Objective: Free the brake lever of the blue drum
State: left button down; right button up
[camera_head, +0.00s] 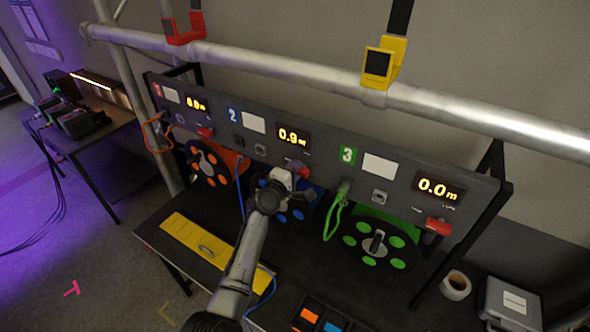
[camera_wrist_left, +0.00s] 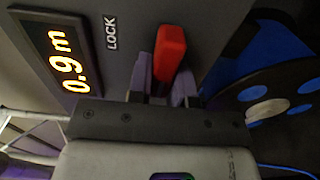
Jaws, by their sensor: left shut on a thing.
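The blue drum (camera_head: 309,194) sits under panel section 2, partly hidden by my left gripper and arm. It also shows at the right of the left wrist view (camera_wrist_left: 285,72). Its red brake lever (camera_wrist_left: 171,48) stands out from the panel by the word LOCK in that view. My left gripper (camera_wrist_left: 160,88) is shut on the lever, with a finger on each side of its base. In the head view my left gripper (camera_head: 292,175) is at the panel right under the 0.9 m display (camera_head: 294,137). My right gripper is not in view.
An orange drum (camera_head: 211,165) is to the left and a green drum (camera_head: 373,243) to the right, with red levers above them. A blue cable (camera_head: 240,190) hangs left of my gripper. A metal truss tube (camera_head: 270,66) runs above the panel. A yellow plate (camera_head: 195,240) lies in front.

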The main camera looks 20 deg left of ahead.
pick_arm(q)
jog(key=c, duration=1)
grip_release()
jog(key=shift+c, duration=0.2)
jog(key=s+a, duration=0.2)
jog(key=s, duration=1.1)
jog(key=shift+s+a, duration=0.2)
jog(key=shift+s, duration=0.1)
